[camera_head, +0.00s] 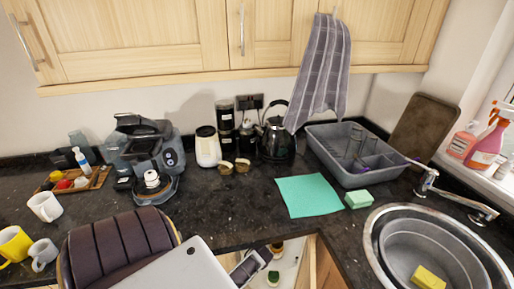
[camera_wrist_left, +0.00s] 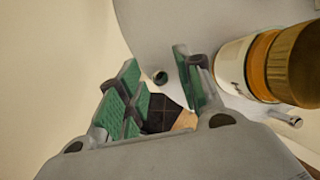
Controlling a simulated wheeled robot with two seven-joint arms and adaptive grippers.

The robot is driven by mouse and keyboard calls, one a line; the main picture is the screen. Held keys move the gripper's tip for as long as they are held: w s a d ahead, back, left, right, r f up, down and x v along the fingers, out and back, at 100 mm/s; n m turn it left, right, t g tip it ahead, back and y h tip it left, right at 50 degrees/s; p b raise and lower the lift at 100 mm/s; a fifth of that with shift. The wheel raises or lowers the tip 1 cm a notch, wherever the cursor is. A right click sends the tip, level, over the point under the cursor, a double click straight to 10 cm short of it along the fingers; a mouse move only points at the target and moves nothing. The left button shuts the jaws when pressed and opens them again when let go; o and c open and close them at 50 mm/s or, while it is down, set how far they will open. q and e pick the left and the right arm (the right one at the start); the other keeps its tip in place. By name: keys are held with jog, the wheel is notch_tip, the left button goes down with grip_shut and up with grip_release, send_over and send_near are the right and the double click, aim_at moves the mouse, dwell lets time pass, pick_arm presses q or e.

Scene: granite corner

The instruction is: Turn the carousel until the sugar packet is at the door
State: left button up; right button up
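The carousel shows in the left wrist view as a pale grey round tray (camera_wrist_left: 150,25). A jar with a gold lid (camera_wrist_left: 290,66) and an orange band is on its right side, close beside one finger. My left gripper (camera_wrist_left: 163,85) has its green-padded fingers apart at the tray, with no object clearly held. A dark gridded and tan surface shows between the fingers; I cannot tell what it is. In the head view the open corner cupboard (camera_head: 318,262) is at the bottom, with small items inside, partly hidden. I cannot identify the sugar packet. My right gripper is not in view.
A small metal post (camera_wrist_left: 285,118) stands near the jar. Above the cupboard, the dark counter (camera_head: 235,215) holds a coffee machine (camera_head: 150,155), a kettle (camera_head: 277,138), a teal cloth (camera_head: 308,196) and a dish rack (camera_head: 350,170). A sink (camera_head: 378,240) is on the right.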

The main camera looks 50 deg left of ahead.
pick_arm(q)
jog(key=shift+w+a+f, duration=0.1)
jog(key=shift+a+f, duration=0.05)
jog(key=shift+f, duration=0.35)
grip_shut()
jog(key=shift+w, duration=0.15)
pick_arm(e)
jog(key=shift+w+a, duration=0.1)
